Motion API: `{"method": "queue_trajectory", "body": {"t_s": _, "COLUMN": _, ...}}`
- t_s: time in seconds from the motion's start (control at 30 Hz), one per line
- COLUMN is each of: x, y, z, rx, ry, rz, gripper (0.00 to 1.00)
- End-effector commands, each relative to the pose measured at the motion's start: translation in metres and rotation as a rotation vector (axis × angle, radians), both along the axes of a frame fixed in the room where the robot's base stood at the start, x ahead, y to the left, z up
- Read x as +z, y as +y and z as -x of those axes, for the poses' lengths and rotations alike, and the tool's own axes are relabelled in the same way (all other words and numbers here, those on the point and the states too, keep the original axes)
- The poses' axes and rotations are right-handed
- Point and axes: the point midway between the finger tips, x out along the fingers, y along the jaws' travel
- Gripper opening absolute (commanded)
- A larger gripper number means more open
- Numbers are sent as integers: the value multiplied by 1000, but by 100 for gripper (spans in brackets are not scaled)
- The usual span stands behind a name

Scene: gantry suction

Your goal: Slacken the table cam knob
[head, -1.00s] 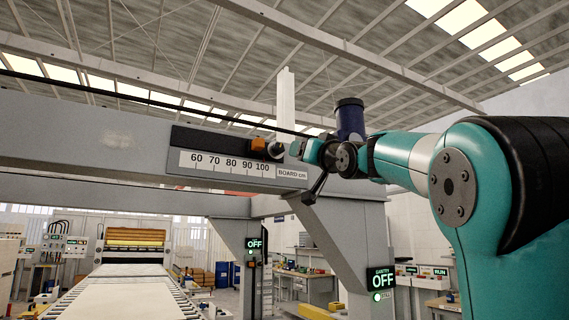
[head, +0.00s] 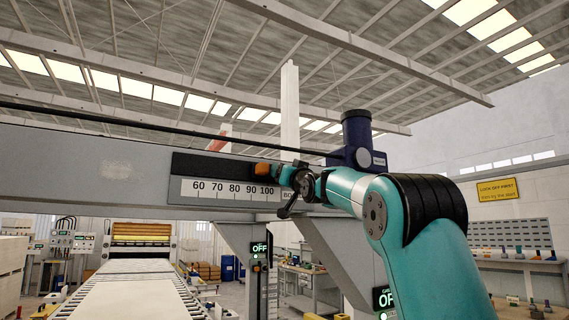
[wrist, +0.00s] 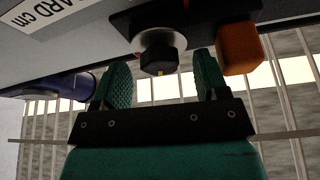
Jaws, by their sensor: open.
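The fingertips reach up to either side of the knob, with gaps visible and nothing held. An orange block (wrist: 238,48) sits right of the knob. In the head view my gripper (head: 284,174) is just right of the orange block (head: 263,168) and hides the knob.
The beam (head: 90,165) carries a 60 to 100 scale (head: 222,190). A dark blue housing (head: 357,135) rises behind my arm. A roller conveyor (head: 132,290) lies below left.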

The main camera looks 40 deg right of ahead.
Motion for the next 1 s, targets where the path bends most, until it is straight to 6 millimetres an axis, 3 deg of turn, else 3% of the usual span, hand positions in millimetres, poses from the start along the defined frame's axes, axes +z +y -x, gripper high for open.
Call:
{"method": "queue_trajectory", "body": {"t_s": 0.37, "x": 2, "y": -1, "z": -6, "rx": 1, "ry": 0, "rz": 0, "gripper": 67}}
{"method": "queue_trajectory", "body": {"t_s": 0.6, "x": 2, "y": -1, "z": -6, "rx": 1, "ry": 0, "rz": 0, "gripper": 18}}
{"method": "queue_trajectory", "body": {"t_s": 0.67, "x": 2, "y": 5, "z": -6, "rx": 3, "ry": 1, "rz": 0, "gripper": 18}}
{"method": "queue_trajectory", "body": {"t_s": 1.0, "x": 0, "y": -1, "z": -6, "rx": 3, "ry": 18, "rz": 78, "gripper": 18}}
